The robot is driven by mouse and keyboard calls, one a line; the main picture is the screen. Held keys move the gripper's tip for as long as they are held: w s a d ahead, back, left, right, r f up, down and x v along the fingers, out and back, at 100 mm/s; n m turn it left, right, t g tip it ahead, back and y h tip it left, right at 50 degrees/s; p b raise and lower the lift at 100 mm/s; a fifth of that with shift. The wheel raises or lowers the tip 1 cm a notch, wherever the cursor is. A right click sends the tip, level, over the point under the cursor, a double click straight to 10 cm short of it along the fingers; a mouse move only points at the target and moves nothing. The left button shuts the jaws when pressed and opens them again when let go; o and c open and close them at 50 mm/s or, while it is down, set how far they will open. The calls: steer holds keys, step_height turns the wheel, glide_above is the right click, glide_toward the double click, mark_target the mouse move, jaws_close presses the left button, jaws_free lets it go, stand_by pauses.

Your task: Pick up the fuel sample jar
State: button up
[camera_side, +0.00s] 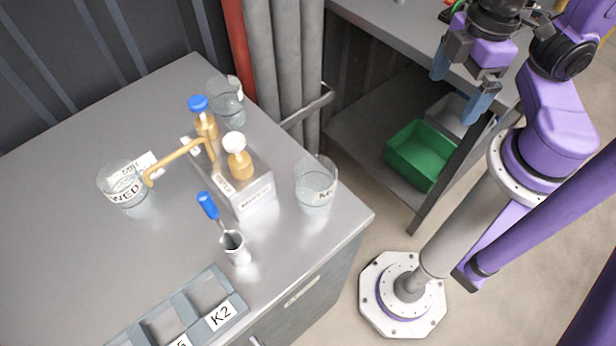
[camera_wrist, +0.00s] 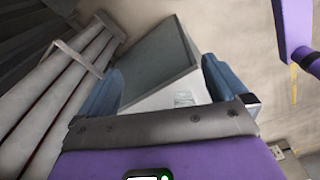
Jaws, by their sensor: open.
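Three clear glass jars stand on the grey metal bench. One jar (camera_side: 128,198), labelled "WED", is at the left. I cannot tell which is the fuel sample jar. My gripper (camera_side: 460,84) is open and empty, high to the right of the bench and apart from all jars. In the wrist view my gripper (camera_wrist: 163,86) has its blue fingers spread with no jar between them.
A metal block (camera_side: 246,194) with brass fittings and a curved spout stands among the jars. A metal cup (camera_side: 236,249) with a blue-handled tool is in front. A compartment tray (camera_side: 190,312) lies at the front edge. Grey pipes (camera_side: 287,60) rise behind. A green bin (camera_side: 420,155) sits on a lower shelf.

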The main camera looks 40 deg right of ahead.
steer(key=w+a+f+n+t+y, duration=0.2)
steer(key=w+a+f+y, duration=0.2)
steer(key=w+a+f, duration=0.4)
steer(key=n+y, duration=0.1)
steer(key=y, duration=0.5)
glide_toward(300, 196)
steer(key=d+f, duration=0.1)
steer(key=w+d+f, duration=0.1)
steer(key=f, duration=0.1)
steer(key=shift+w+d+f, duration=0.15)
steer(key=shift+d+f, duration=0.05)
steer(key=shift+d, duration=0.1)
steer(key=shift+s+a+y, duration=0.15)
steer(key=shift+s+y, duration=0.2)
steer(key=shift+y, duration=0.75)
steer(key=shift+s+r+y, duration=0.1)
steer(key=shift+s+y, duration=0.1)
steer(key=shift+y, duration=0.3)
steer(key=shift+x, duration=3.8)
steer(key=shift+w+r, duration=0.1)
steer(key=c, duration=1.1)
